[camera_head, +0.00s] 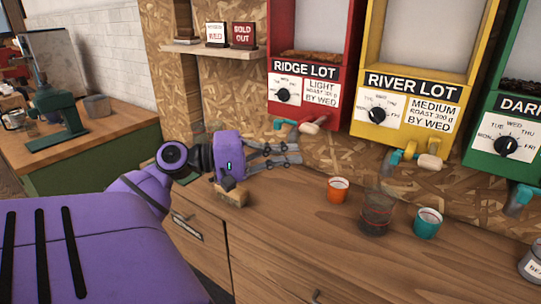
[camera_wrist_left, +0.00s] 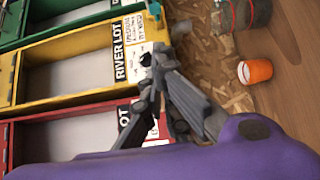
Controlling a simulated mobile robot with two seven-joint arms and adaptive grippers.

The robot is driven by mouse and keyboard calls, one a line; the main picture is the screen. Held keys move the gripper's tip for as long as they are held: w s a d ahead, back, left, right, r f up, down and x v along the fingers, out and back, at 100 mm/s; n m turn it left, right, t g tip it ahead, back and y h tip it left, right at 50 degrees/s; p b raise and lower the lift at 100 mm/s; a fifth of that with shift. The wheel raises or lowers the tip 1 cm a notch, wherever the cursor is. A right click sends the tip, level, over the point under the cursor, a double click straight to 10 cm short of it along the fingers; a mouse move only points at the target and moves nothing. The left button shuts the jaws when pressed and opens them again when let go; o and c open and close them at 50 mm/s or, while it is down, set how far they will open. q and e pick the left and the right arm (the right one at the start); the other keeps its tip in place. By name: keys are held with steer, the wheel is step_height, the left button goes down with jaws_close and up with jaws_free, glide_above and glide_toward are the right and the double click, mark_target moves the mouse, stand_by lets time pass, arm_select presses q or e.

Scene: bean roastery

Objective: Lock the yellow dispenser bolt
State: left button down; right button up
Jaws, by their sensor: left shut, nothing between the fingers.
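The yellow dispenser (camera_head: 413,92), labelled River Lot, hangs on the wall between a red one and a green one. Below its front are a teal spout (camera_head: 391,161) and a pale cream handle (camera_head: 430,161), which looks like the bolt. I cannot tell its exact position. My left gripper (camera_head: 296,153) is shut and empty, below the red dispenser and left of the yellow spout, apart from it. In the left wrist view the gripper (camera_wrist_left: 158,62) covers part of the yellow dispenser (camera_wrist_left: 80,101), and its bolt is not clear there. My right gripper is not in view.
The red dispenser (camera_head: 308,72) and green dispenser (camera_head: 497,132) flank the yellow one. On the wooden counter stand an orange cup (camera_head: 338,190), a glass jar (camera_head: 376,216) and a teal cup (camera_head: 427,223). A small wooden block (camera_head: 232,195) lies below my gripper.

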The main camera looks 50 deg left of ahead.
arm_select(q)
steer(key=v, duration=0.4)
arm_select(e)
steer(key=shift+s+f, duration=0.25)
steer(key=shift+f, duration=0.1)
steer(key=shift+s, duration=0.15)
